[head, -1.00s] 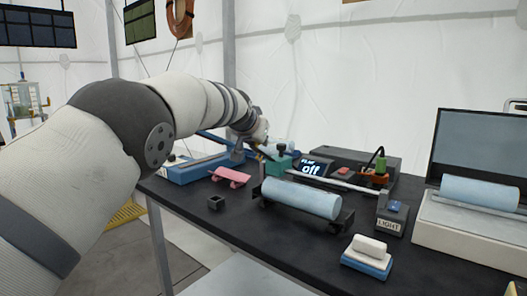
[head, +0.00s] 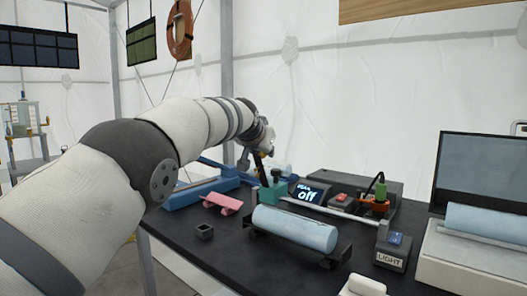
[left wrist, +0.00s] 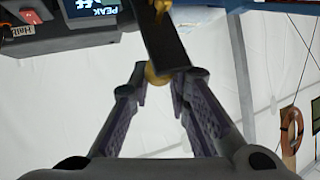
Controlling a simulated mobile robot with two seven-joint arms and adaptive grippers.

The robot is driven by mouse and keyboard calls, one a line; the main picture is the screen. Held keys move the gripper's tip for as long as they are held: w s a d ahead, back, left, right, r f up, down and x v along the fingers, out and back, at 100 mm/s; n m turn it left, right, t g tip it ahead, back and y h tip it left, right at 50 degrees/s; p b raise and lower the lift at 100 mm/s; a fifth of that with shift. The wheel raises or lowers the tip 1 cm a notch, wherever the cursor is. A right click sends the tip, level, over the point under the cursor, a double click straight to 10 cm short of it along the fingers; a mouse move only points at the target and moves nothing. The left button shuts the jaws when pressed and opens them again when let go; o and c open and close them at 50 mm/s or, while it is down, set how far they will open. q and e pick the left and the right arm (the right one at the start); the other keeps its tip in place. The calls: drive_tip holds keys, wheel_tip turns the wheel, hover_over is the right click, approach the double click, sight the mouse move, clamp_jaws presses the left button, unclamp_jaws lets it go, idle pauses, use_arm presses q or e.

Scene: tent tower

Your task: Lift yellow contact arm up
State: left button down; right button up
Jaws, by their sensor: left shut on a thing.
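The contact arm shows in the left wrist view as a dark flat bar (left wrist: 165,42) with yellow knobs. My left gripper (left wrist: 158,78) is shut on the yellow knob (left wrist: 154,74) at its near end. In the head view, my left gripper (head: 255,150) is above the teal block (head: 272,194), with the dark bar (head: 261,168) slanting steeply between them. The gripper hides the bar's upper end in that view. My right gripper is not in view.
A light blue cylinder (head: 295,227) rests in a black cradle in front. A display (head: 308,194) reads "off".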

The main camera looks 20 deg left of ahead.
use_arm(q)
drive_tip(key=shift+w+d+f, duration=0.1)
drive_tip(key=shift+f, duration=0.8)
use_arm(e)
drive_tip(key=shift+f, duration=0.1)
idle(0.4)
use_arm(q)
drive_tip(key=c, duration=1.5)
unclamp_jaws()
drive_tip(key=shift+w, duration=0.1)
drive_tip(key=r, duration=0.1)
drive_tip(key=s+r+p, duration=0.1)
drive_tip(key=r, duration=0.2)
drive_tip(key=shift+s+d+p, duration=0.3)
drive_tip(key=shift+d+p, duration=0.05)
drive_tip(key=shift+p, duration=0.05)
drive_tip(key=s+r+p, duration=0.1)
drive_tip(key=r, duration=0.2)
drive_tip(key=s+d+r, duration=0.1)
drive_tip(key=s+r, duration=0.1)
drive_tip(key=s+d+r+p, duration=0.1)
drive_tip(key=s+r, duration=0.1)
drive_tip(key=r, duration=0.1)
drive_tip(key=shift+d+r+p, duration=0.25)
drive_tip(key=shift+r+p, duration=0.1)
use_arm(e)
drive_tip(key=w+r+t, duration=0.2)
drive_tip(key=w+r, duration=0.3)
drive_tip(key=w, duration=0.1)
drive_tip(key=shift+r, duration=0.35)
